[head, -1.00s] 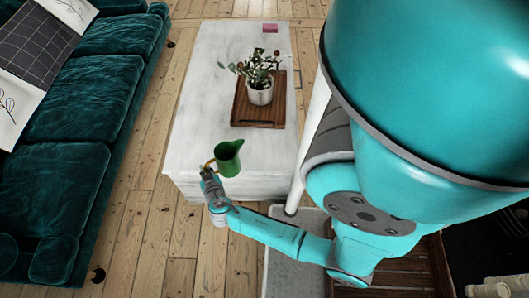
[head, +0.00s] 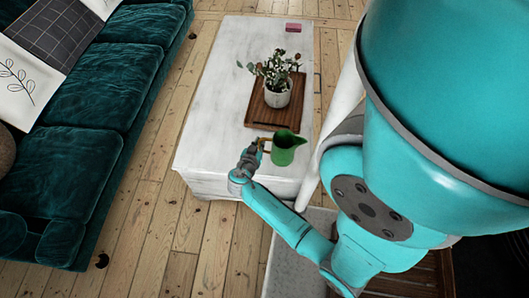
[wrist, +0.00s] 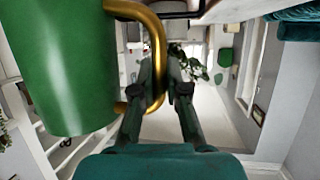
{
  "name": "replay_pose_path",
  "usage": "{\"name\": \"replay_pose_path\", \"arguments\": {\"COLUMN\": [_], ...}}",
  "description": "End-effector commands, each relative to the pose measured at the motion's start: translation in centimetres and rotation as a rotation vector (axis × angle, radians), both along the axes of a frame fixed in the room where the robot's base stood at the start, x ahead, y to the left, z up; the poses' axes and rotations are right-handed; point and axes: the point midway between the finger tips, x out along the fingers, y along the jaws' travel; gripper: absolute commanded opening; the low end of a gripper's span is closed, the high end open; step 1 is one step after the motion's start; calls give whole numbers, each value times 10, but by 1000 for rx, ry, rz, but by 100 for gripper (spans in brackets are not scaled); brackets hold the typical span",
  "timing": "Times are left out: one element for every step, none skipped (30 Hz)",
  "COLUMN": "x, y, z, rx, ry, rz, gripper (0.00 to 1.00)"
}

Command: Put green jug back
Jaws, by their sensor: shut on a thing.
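The green jug (head: 287,148) has a brass handle and looks upright. In the head view it shows over the near end of the white table (head: 210,130), in front of the wooden tray. I cannot tell whether its base touches the table. My gripper (head: 260,145) is at the jug's left side, shut on the handle. In the wrist view the jug (wrist: 65,65) fills the left side, and the fingers of my gripper (wrist: 166,88) close around the brass handle (wrist: 157,45). The handle's gripped part is partly hidden by the fingers.
The wooden tray (head: 257,112) holds a potted plant (head: 277,92) just beyond the jug. A small pink item (head: 293,28) lies at the table's far end. A teal sofa (head: 100,90) stands to the left, with bare floorboards (head: 150,190) between. The table's left part is clear.

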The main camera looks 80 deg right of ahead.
Motion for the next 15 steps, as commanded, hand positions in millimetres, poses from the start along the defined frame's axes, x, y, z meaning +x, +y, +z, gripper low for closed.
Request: {"name": "replay_pose_path", "arguments": {"x": [0, 0, 0, 0, 0, 0, 0, 1, 0, 1, 1, 1, 1, 1, 1], "y": [0, 0, 0, 0, 0, 0, 0, 0, 0, 0, 0, 0, 0, 0, 0], "z": [-6, -9, -12, -14, -16, -19, -21, -25, -30, -34, -39, -44, -48, -50, -54], "rx": [-1, -1, -2, -2, -1, -1, -1, -1, -1, -1, -1, -1, -1, -2, -2], "ry": [2, 3, 2, 1, 1, 2, 2, 1, 2, 3, 2, 2, 2, 2, 3], "rz": [1, 1, 2, 1, 1, 2, 2, 3, 2, 3, 2, 2, 2, 2, 2], "gripper": [0, 0, 0, 0, 0, 0, 0, 0, 0, 0, 0, 0, 0, 0, 0]}}
